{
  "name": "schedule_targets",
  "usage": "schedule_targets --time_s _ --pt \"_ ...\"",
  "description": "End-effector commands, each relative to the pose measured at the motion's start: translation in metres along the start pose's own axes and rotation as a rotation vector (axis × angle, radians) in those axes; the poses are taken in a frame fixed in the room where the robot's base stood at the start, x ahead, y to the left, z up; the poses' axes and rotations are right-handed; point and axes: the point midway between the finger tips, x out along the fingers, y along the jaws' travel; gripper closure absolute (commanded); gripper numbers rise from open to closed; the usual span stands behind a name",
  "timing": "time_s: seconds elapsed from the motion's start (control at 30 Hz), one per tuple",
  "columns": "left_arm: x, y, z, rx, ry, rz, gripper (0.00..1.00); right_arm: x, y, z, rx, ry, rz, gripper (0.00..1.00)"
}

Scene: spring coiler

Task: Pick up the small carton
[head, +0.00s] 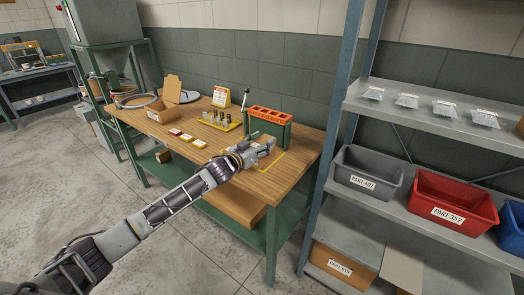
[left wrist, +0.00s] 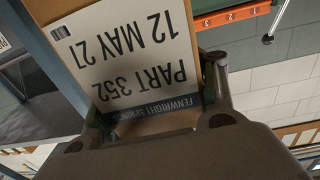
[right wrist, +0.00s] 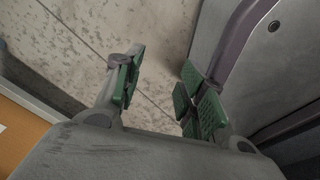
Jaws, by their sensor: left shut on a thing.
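The small carton (left wrist: 70,12) fills the upper left of the left wrist view. It is brown with a white label that reads PART 352 upside down and has a blue strip. My left gripper (left wrist: 155,115) is shut on it, with a finger at each side. In the head view my left gripper (head: 264,148) is over the right end of the workbench, by a yellow outline. The carton is mostly hidden there, and I cannot tell its height above the bench. My right gripper (right wrist: 165,90) is open and empty above the concrete floor.
The wooden workbench (head: 290,178) carries a green stand with an orange top (head: 270,116), a yellow tray of small cylinders (head: 222,124) and a yellow sign (head: 221,97). A shelf rack at the right holds a grey bin (head: 368,178) and a red bin (head: 452,201).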

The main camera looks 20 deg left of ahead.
Motion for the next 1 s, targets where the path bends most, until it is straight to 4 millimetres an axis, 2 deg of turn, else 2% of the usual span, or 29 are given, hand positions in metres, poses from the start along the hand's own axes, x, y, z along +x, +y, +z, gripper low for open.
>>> schedule_targets --time_s 0.03,0.1,0.3,0.7,1.0 --pt "0.0 0.0 -0.011 0.004 0.006 0.001 0.88 -0.001 0.002 0.002 -0.001 -0.001 0.002 0.6" --pt "0.0 0.0 -0.019 0.003 0.006 0.001 0.88 -0.001 0.003 0.004 -0.002 -0.001 0.003 0.6" --pt "0.0 0.0 -0.031 0.002 0.004 0.001 0.88 -0.001 0.009 0.005 -0.005 -0.002 0.009 0.6" --pt "0.0 0.0 -0.033 0.001 0.004 0.001 0.88 -0.001 0.012 -0.001 -0.005 0.005 0.013 0.6" --pt "0.0 0.0 -0.033 0.001 0.004 0.001 0.88 -0.001 0.0 0.001 0.0 0.003 0.0 0.6"
